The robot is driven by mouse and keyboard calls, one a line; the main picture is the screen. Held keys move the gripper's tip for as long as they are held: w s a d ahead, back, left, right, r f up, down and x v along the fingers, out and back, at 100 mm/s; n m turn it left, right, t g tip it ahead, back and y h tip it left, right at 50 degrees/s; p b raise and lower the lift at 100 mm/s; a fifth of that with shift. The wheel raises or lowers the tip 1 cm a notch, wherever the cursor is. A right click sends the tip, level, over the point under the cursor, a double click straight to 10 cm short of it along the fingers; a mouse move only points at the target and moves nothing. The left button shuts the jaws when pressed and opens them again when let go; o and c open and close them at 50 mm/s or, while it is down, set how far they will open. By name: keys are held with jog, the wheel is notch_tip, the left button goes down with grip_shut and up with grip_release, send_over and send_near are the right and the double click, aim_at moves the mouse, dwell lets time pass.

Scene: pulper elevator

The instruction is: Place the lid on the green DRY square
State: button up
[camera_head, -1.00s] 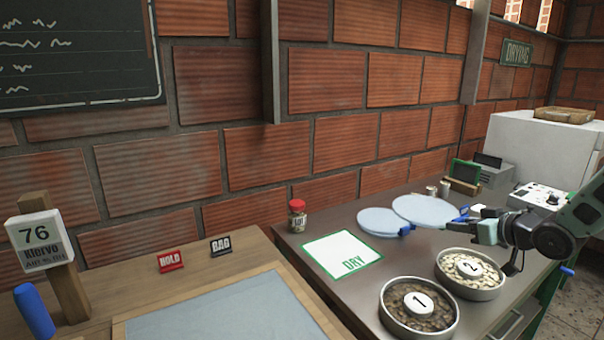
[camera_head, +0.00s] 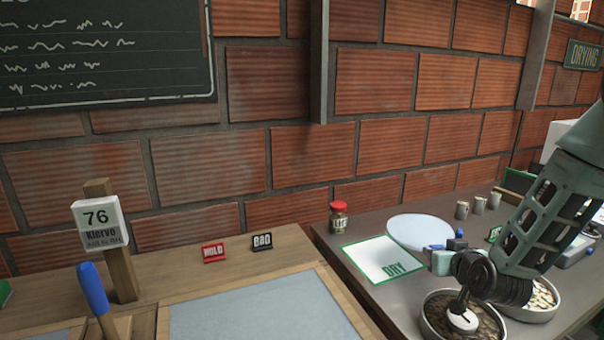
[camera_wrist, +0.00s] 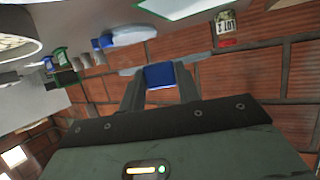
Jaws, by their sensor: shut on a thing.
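My gripper (camera_head: 442,258) is shut on the blue handle (camera_wrist: 160,76) of a pale blue round lid (camera_head: 418,230). The lid is held level, up beside the far right edge of the green-bordered white DRY square (camera_head: 375,262). In the wrist view the held lid shows almost edge-on beyond the fingers. The square's corner (camera_wrist: 185,6) shows at the top of that view.
A red-capped jar (camera_head: 338,218) stands behind the square. Two round tins of beans, one (camera_head: 428,328) below my gripper and one (camera_head: 545,300) to the right, sit at the front. Small cups (camera_head: 478,205) stand at the back. A wooden bench (camera_head: 150,285) is on the left.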

jog(key=shift+d, duration=0.1)
dwell(0.5)
jog(key=s+d+r+n+y, duration=0.1)
jog(key=d+r+n+y, duration=0.2)
jog(key=d, duration=0.9)
jog(key=s+d+r+n+g+y, duration=0.1)
jog(key=s+d+y, duration=0.1)
jog(key=s+d, duration=1.1)
jog(key=shift+s+d+n, duration=0.15)
jog(key=shift+d+n, duration=0.15)
jog(key=shift+d, duration=0.15)
jog(key=shift+f, duration=4.75)
